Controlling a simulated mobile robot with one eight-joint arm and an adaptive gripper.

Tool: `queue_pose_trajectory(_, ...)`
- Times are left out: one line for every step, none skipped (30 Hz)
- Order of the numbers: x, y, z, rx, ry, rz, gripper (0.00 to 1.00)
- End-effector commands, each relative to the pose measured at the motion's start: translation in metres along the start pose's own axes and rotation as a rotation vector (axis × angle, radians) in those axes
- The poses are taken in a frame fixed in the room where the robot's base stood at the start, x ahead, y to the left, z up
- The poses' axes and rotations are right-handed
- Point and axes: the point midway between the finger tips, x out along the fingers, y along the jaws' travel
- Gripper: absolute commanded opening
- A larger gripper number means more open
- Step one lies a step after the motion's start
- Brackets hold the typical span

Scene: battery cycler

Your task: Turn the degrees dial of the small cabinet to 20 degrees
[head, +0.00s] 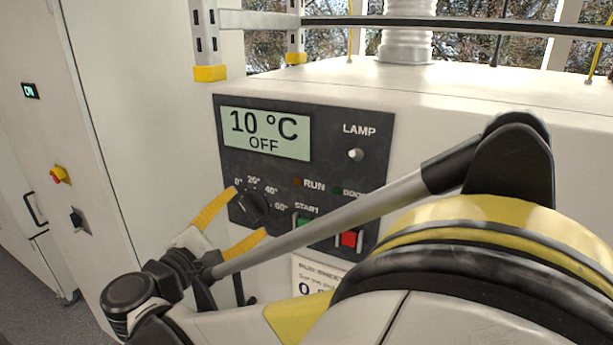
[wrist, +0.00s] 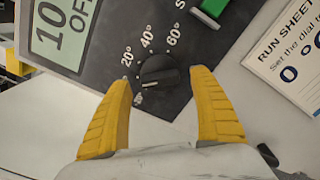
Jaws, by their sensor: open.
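The degrees dial (head: 252,207) is a round black knob on the dark control panel of the small cabinet, with marks 0°, 20°, 40° and 60° around it. The display (head: 263,133) above it reads 10 °C and OFF.
Beside the dial are a green START button (head: 303,222), a red button (head: 349,239) and a LAMP switch (head: 355,154). A run sheet (wrist: 290,50) is fixed to the cabinet below the panel. A tall white cabinet (head: 140,110) stands at left.

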Motion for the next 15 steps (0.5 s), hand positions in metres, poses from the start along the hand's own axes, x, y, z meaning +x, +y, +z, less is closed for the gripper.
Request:
queue_pose_trajectory(0.008, 0.000, 0.001, 0.000, -0.002, -0.002, 0.72)
queue_pose_trajectory(0.011, 0.000, 0.001, 0.000, -0.002, -0.002, 0.72)
queue_pose_trajectory(0.015, 0.000, 0.001, 0.000, -0.001, -0.001, 0.72)
queue_pose_trajectory(0.017, 0.000, 0.001, 0.000, 0.000, -0.001, 0.72)
queue_pose_trajectory(0.019, 0.000, 0.001, 0.000, -0.001, -0.001, 0.72)
queue_pose_trajectory(0.021, 0.000, 0.001, 0.000, -0.001, -0.001, 0.72)
queue_pose_trajectory(0.022, 0.000, 0.000, 0.000, -0.001, -0.001, 0.72)
queue_pose_trajectory(0.022, 0.000, 0.000, 0.000, -0.001, -0.001, 0.72)
queue_pose_trajectory(0.023, 0.000, 0.000, 0.000, 0.000, -0.001, 0.72)
queue_pose_trajectory(0.023, -0.001, 0.000, 0.000, 0.000, -0.001, 0.72)
queue_pose_trajectory(0.023, -0.001, 0.000, 0.000, 0.000, -0.001, 0.72)
queue_pose_trajectory(0.023, -0.001, 0.000, 0.000, 0.000, -0.001, 0.72)
queue_pose_trajectory(0.023, -0.001, 0.000, 0.000, 0.000, -0.001, 0.72)
queue_pose_trajectory(0.022, -0.001, 0.000, 0.000, 0.000, -0.001, 0.72)
queue_pose_trajectory(0.022, 0.000, 0.000, 0.000, 0.000, -0.001, 0.70)
